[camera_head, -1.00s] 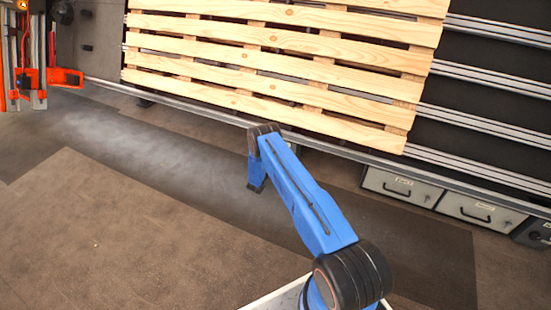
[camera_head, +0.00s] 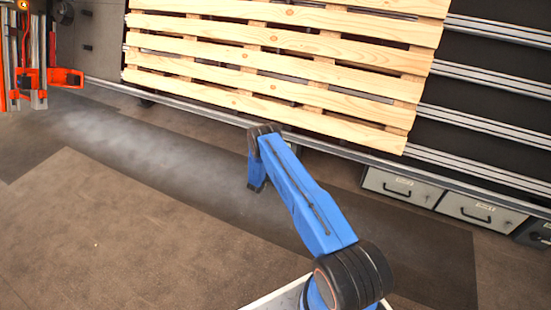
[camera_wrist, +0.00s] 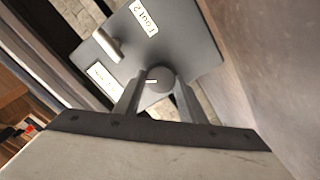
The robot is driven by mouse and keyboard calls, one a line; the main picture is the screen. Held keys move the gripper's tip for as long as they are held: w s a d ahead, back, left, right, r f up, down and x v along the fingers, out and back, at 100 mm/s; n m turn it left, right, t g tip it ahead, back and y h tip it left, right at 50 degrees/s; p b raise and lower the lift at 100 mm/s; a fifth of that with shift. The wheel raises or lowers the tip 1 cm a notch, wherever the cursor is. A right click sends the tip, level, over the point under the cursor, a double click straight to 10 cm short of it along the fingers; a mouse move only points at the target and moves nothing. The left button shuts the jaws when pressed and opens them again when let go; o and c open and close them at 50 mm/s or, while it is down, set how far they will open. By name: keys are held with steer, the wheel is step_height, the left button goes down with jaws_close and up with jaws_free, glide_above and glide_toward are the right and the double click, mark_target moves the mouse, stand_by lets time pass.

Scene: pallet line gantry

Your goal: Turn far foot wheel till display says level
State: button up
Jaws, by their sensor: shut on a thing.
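In the wrist view my gripper (camera_wrist: 158,98) is shut on a round grey foot wheel (camera_wrist: 160,75), with one finger on each side of it. The wheel has a small pale mark near its lower left edge. In the head view my blue arm reaches toward the line, and my gripper is hidden. I cannot make out a level display in either view.
A wooden pallet (camera_head: 275,62) lies on the conveyor with metal rails (camera_head: 490,122). Grey drawers (camera_head: 402,188) sit under its edge. Orange and grey equipment (camera_head: 50,78) stands at the far left. The brown floor (camera_head: 130,240) in front is clear.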

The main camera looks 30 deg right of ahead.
steer(key=n, duration=0.6)
steer(key=shift+f, duration=0.15)
steer(key=shift+n, duration=0.3)
steer(key=o, duration=1)
steer(key=shift+o, duration=0.2)
steer(key=shift+a, duration=0.1)
steer(key=v, duration=1.7)
steer(key=shift+s, duration=0.2)
steer(key=shift+a, duration=0.15)
